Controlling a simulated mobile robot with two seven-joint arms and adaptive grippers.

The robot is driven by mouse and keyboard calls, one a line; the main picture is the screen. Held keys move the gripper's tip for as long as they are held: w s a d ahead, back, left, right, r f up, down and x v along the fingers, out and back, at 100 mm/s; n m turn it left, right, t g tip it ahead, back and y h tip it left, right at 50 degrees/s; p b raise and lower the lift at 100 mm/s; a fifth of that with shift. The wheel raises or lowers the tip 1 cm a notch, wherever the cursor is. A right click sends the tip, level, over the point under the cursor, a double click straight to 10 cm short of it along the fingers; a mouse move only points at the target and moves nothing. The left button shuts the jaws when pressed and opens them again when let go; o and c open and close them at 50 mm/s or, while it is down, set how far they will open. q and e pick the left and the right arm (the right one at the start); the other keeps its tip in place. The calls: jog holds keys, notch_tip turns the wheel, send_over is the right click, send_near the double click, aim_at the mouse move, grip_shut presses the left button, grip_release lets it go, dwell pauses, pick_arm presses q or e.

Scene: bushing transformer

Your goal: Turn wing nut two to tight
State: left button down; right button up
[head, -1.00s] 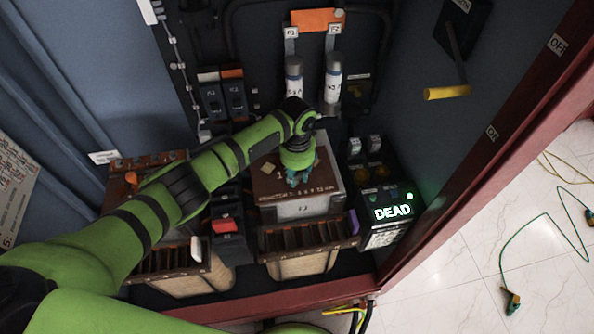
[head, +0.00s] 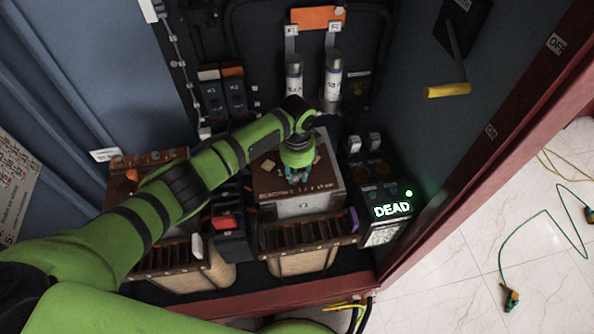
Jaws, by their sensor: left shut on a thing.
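My left gripper (head: 299,174) points down onto the brown top of a boxy unit (head: 325,170) in the middle of the cabinet. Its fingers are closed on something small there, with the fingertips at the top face. The held thing is hidden under the gripper and wrist, so I cannot make out the wing nut's shape or its angle. Numbers are printed along the front edge of the unit's top, partly covered by the gripper. My right gripper is not in view.
A black box with a lit "DEAD" display (head: 392,209) stands right of the unit. Two white fuse cylinders (head: 332,82) rise behind. A slotted brown block (head: 305,235) lies in front. A yellow-handled lever (head: 447,90) is on the right wall. The red cabinet frame (head: 440,225) bounds the right.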

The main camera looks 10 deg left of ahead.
aim_at(297, 177)
pick_arm(q)
jog(key=c, duration=1.2)
grip_release()
jog(key=shift+c, duration=0.2)
jog(key=shift+r, duration=0.15)
notch_tip(297, 177, up, 12)
